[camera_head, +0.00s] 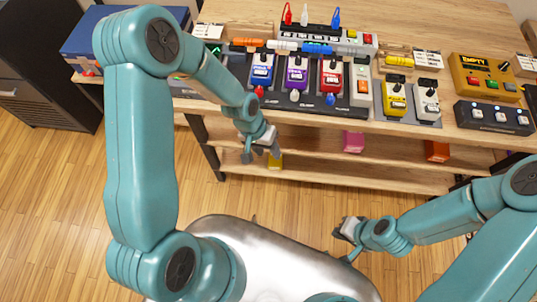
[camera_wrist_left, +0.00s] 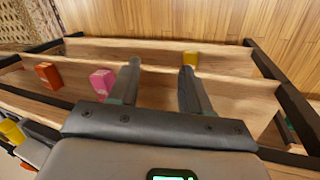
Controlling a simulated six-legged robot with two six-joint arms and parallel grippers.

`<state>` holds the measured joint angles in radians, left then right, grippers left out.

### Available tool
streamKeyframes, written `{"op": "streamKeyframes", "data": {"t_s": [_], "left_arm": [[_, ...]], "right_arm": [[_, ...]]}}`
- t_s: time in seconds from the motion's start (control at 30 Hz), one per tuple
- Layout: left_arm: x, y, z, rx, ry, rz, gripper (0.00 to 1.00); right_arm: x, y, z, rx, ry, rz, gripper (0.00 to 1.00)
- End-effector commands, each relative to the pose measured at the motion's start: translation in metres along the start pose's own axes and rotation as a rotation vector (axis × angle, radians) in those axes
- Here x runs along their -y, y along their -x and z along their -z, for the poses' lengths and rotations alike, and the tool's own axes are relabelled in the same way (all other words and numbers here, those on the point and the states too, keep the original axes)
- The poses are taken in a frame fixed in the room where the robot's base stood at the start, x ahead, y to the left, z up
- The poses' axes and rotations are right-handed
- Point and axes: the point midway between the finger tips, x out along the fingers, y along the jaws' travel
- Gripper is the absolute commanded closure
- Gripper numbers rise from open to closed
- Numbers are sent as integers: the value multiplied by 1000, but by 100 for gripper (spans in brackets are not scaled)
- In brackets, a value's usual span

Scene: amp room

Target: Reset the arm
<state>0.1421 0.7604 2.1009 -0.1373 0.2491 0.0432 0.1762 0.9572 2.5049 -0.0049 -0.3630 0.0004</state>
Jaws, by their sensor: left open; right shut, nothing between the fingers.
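My left arm comes in from the left in the head view, its gripper (camera_head: 262,150) hanging in front of the wooden table's front edge, above the lower shelves. The left wrist view shows its two fingers (camera_wrist_left: 160,85) apart with nothing between them.
The table (camera_head: 220,12) carries several effect pedals on a black board (camera_head: 310,100). On the lower shelves sit a yellow pedal (camera_wrist_left: 190,60), a pink pedal (camera_wrist_left: 102,80) and an orange pedal (camera_wrist_left: 48,75). A blue case (camera_head: 85,42) and dark cabinet (camera_head: 40,80) stand left. Floor at left is clear.

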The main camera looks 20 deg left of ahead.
Motion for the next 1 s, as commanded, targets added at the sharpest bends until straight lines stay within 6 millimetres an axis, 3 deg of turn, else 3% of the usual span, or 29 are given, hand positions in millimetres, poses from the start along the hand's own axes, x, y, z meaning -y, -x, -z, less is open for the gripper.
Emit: {"op": "streamKeyframes", "data": {"t_s": [0.2, 0.8, 0.87, 0.97, 1.0], "left_arm": [[-1, -9, -8, 1, 4, -7, 52], [1, -11, -10, 6, 3, -8, 52], [1, -18, -20, 35, 7, -11, 52], [-3, -39, -64, 125, 28, -27, 52], [-6, -49, -88, 152, 44, -36, 52]], "right_arm": [[0, -1, 0, 0, 0, 0, 100], [0, -1, 0, 0, 0, 0, 100], [0, -1, 0, 0, 0, 0, 100], [0, -1, 0, 0, 0, 0, 100], [0, -1, 0, 0, 0, 0, 100]]}}
